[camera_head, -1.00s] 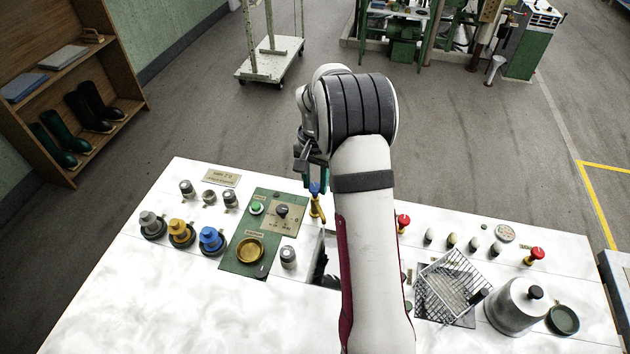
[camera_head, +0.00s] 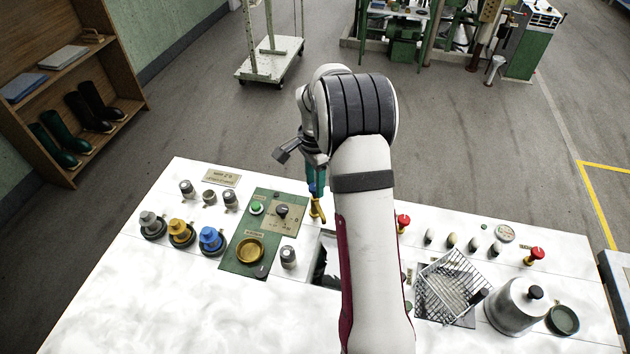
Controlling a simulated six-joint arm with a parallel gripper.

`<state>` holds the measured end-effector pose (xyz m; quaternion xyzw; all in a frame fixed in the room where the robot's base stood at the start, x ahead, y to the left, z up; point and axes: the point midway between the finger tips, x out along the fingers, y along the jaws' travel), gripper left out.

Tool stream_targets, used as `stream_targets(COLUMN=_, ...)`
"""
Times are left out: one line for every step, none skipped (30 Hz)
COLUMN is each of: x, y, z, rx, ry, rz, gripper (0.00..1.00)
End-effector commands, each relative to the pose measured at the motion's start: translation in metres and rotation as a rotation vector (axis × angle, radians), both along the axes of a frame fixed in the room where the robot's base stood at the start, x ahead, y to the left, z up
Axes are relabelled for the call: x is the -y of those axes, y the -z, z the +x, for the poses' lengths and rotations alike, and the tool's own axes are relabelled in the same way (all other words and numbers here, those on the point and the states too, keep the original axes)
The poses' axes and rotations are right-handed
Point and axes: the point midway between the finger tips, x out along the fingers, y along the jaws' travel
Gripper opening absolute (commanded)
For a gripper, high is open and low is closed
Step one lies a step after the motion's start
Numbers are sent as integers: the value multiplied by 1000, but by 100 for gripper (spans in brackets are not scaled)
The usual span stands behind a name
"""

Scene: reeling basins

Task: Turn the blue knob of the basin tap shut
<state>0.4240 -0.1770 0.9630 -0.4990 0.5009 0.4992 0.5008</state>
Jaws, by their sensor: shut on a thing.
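The basin tap (camera_head: 317,211) is a small yellow brass tap standing at the back edge of a dark basin opening (camera_head: 325,262) in the white bench. Its blue knob (camera_head: 313,191) is on top, small and mostly covered by my gripper. My gripper (camera_head: 316,186) points down over the tap, its teal fingers shut on the blue knob. My arm hides part of the fingers and the right side of the basin. The knob's exact turn angle is too small to tell.
Left of the tap is a green panel (camera_head: 232,262) with a brass dish, beside grey, yellow and blue valves (camera_head: 211,240). Right of my arm stand red knobs (camera_head: 536,254), a wire basket (camera_head: 452,285) and a metal pot (camera_head: 515,306).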

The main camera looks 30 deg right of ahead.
Motion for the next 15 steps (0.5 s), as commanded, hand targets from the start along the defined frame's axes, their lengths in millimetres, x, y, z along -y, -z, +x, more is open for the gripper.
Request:
stream_targets(x=0, y=-1, z=0, rx=1, ry=6, rz=0, gripper=0)
stream_targets(x=0, y=-1, z=0, rx=1, ry=8, rz=0, gripper=0)
stream_targets(x=0, y=-1, z=0, rx=1, ry=11, rz=0, gripper=0)
stream_targets(x=0, y=-1, z=0, rx=1, ry=12, rz=0, gripper=0)
stream_targets(x=0, y=-1, z=0, rx=1, ry=13, rz=0, gripper=0)
stream_targets(x=0, y=-1, z=0, rx=1, ry=14, rz=0, gripper=0)
stream_targets(x=0, y=-1, z=0, rx=1, ry=14, rz=0, gripper=0)
stream_targets(x=0, y=-1, z=0, rx=1, ry=14, rz=0, gripper=0)
stream_targets(x=0, y=-1, z=0, rx=1, ry=14, rz=0, gripper=0)
stream_targets(x=0, y=-1, z=0, rx=1, ry=14, rz=0, gripper=0)
stream_targets(x=0, y=-1, z=0, rx=1, ry=14, rz=0, gripper=0)
stream_targets(x=0, y=-1, z=0, rx=1, ry=14, rz=0, gripper=0)
stream_targets(x=0, y=-1, z=0, rx=1, ry=14, rz=0, gripper=0)
stream_targets(x=0, y=-1, z=0, rx=1, ry=14, rz=0, gripper=0)
stream_targets(x=0, y=-1, z=0, rx=1, ry=14, rz=0, gripper=43)
